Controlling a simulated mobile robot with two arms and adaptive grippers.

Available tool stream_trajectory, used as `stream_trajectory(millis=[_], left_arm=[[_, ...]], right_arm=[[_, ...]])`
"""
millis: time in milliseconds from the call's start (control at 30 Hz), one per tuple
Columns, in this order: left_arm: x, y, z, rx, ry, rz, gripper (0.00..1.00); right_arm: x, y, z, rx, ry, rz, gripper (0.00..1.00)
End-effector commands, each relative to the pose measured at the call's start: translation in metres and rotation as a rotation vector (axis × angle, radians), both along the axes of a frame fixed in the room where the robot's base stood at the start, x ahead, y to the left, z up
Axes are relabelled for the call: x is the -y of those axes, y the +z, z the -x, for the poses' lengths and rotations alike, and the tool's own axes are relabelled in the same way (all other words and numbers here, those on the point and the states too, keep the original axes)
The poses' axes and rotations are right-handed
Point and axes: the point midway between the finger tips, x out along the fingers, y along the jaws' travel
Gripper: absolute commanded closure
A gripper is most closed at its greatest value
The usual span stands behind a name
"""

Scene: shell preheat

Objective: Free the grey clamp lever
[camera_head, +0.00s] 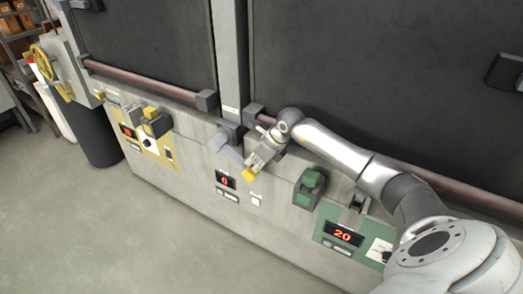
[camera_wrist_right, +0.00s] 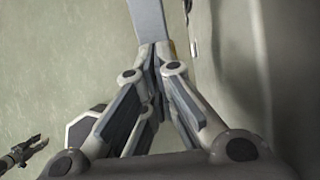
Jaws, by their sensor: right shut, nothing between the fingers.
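The grey clamp lever (camera_head: 232,155) slants down along the front panel between the two dark oven doors. A yellow block (camera_head: 249,174) shows at its lower end; I cannot tell if it belongs to the lever. My right gripper (camera_head: 256,163) is beside the lower part of the lever, fingers closed and empty. In the right wrist view the closed fingertips (camera_wrist_right: 153,48) meet at the near end of the grey bar (camera_wrist_right: 148,18); whether they touch it is unclear. My left gripper is outside the head view but shows small, with fingers apart, in the right wrist view (camera_wrist_right: 28,148).
A red display (camera_head: 225,180) reading 0 sits below the lever. A green switch (camera_head: 309,187) and a green panel (camera_head: 345,237) reading 20 lie to the right. A yellow panel (camera_head: 157,147) is to the left, with a dark bin (camera_head: 97,135). The floor in front is clear.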

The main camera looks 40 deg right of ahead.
Motion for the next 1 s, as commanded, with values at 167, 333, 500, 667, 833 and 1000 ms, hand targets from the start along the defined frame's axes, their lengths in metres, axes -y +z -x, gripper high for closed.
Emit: stream_trajectory(millis=[167,333,500,667,833,1000], left_arm=[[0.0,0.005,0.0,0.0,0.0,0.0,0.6],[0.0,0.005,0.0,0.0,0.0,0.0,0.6],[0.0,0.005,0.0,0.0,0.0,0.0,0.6],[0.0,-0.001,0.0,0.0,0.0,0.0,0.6],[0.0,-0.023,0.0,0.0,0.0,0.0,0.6],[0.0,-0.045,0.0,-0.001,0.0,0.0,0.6]], right_arm=[[-0.002,-0.01,-0.006,0.001,-0.001,-0.001,1.0],[-0.003,-0.013,-0.007,0.001,0.0,0.0,1.0],[-0.002,-0.012,-0.007,0.001,0.0,0.0,1.0],[-0.002,-0.017,-0.007,0.01,0.0,-0.003,1.0],[-0.003,-0.029,-0.009,0.061,-0.002,-0.024,1.0],[-0.004,-0.04,-0.012,0.117,-0.001,-0.047,1.0]])
